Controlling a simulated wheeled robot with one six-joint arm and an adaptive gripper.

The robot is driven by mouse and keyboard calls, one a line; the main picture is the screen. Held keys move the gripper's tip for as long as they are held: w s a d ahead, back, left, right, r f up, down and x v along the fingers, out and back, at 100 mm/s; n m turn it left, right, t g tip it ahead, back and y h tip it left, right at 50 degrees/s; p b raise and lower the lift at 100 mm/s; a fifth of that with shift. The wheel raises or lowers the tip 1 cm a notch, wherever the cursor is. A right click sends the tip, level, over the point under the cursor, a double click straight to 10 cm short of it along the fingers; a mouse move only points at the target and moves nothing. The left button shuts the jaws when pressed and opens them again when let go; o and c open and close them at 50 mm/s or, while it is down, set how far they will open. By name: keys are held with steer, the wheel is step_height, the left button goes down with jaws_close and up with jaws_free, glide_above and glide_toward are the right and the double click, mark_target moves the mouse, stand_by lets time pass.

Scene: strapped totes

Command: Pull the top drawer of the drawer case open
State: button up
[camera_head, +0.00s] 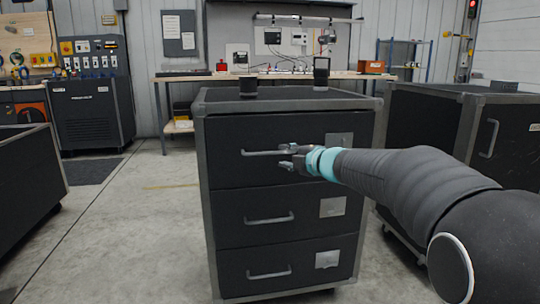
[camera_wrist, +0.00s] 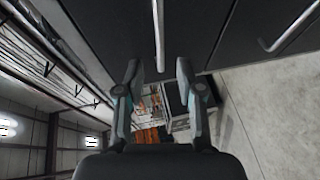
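The drawer case (camera_head: 203,190) is a dark cabinet with grey metal edges and three stacked drawers. Its top drawer (camera_head: 225,137) looks shut, flush with the front. The top drawer's handle (camera_head: 262,153) is a grey horizontal bar; it also shows in the wrist view (camera_wrist: 158,30), lined up with the gap between my fingers. My gripper (camera_head: 288,157) is at the right part of this handle, its fingers spread. In the wrist view my gripper (camera_wrist: 158,70) is open, with one finger on each side of the handle's end and a gap to both. The head view partly hides the handle's right end.
The middle drawer handle (camera_head: 269,219) and bottom drawer handle (camera_head: 269,274) are below. Another dark cabinet (camera_head: 425,125) stands close on the right. Floor (camera_head: 130,230) is clear left of the case.

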mark_target(271, 153)
steer(key=x, duration=0.9)
steer(key=shift+d, duration=0.1)
jaws_close()
